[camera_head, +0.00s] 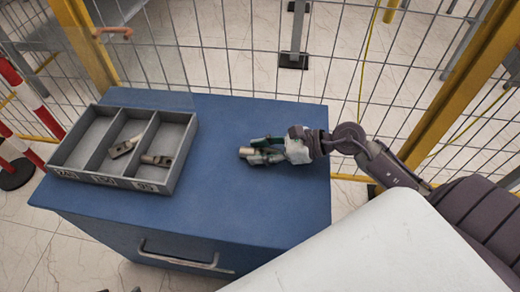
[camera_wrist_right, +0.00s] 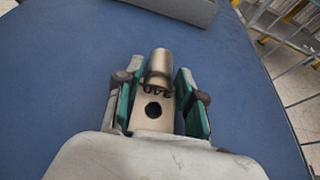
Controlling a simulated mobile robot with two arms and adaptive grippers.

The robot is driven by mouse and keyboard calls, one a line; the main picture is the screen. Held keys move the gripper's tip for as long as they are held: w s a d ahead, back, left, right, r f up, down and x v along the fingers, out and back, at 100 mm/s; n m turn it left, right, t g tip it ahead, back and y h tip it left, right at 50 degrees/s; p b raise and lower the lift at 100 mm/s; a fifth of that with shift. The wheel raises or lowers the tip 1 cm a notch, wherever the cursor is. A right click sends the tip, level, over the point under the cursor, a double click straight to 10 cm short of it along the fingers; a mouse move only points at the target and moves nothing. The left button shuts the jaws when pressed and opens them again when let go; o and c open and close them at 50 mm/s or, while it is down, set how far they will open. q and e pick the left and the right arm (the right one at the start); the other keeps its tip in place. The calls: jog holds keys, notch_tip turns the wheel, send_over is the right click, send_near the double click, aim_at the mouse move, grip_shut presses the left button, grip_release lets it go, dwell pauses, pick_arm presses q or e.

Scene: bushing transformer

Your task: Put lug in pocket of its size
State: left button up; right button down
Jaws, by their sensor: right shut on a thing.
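In the head view, my right gripper (camera_head: 265,152) holds the lug (camera_head: 247,152) over the right part of the blue cabinet top, barrel pointing left. A grey tray (camera_head: 178,184) with three pockets stands at the left of the cabinet. Two other lugs lie in it: one in the middle pocket (camera_head: 124,147), one in the right pocket (camera_head: 157,160). My left gripper is not in view.
The blue cabinet top (camera_head: 235,210) is clear between the tray and my right gripper. A wire mesh fence with yellow posts (camera_head: 440,95) stands behind the cabinet. A red and white post (camera_head: 22,92) stands at the left.

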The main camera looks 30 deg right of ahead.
jog(key=c, duration=0.7)
grip_release()
